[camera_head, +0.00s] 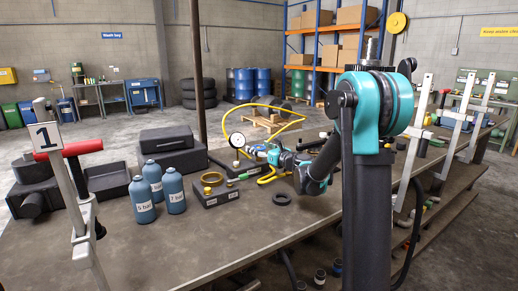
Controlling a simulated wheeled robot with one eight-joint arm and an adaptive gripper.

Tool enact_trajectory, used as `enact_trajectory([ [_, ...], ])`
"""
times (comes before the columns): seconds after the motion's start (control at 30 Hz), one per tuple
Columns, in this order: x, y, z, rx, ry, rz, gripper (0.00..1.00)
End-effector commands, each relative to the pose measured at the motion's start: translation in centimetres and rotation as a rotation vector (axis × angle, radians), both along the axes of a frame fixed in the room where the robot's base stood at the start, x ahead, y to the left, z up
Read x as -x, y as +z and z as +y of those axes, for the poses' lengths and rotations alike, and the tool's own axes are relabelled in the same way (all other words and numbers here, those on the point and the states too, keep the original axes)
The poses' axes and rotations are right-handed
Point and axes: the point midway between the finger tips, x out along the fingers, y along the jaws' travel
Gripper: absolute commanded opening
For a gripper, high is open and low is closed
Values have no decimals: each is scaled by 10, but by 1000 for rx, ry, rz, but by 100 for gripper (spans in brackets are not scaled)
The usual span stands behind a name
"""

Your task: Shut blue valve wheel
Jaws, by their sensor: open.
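A small blue part (257,150), which looks like the blue valve wheel, sits just right of a round white pressure gauge (237,140) on the workbench. It is small and partly hidden, so its turn position cannot be told. My gripper (271,154) is at the end of my teal and dark arm, right beside the blue part. Its jaws are open, with nothing seen held. I cannot tell whether a finger touches the wheel. A yellow hose (283,104) loops up from the gauge area and over my gripper.
On the bench (230,240) stand several blue bottles (174,190), a dark block with a brass ring (212,180), a dark ring (281,199) and dark cases (167,140). A clamp marked 1 (45,137) is at left.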

Motion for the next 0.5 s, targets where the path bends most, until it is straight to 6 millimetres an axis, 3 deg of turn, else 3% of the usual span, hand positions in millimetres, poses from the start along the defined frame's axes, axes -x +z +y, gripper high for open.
enact_trajectory([
  [0.2, 0, 0, 0, 0, 0, 0, 76],
  [0.5, 0, 0, 0, 0, 0, 0, 40],
])
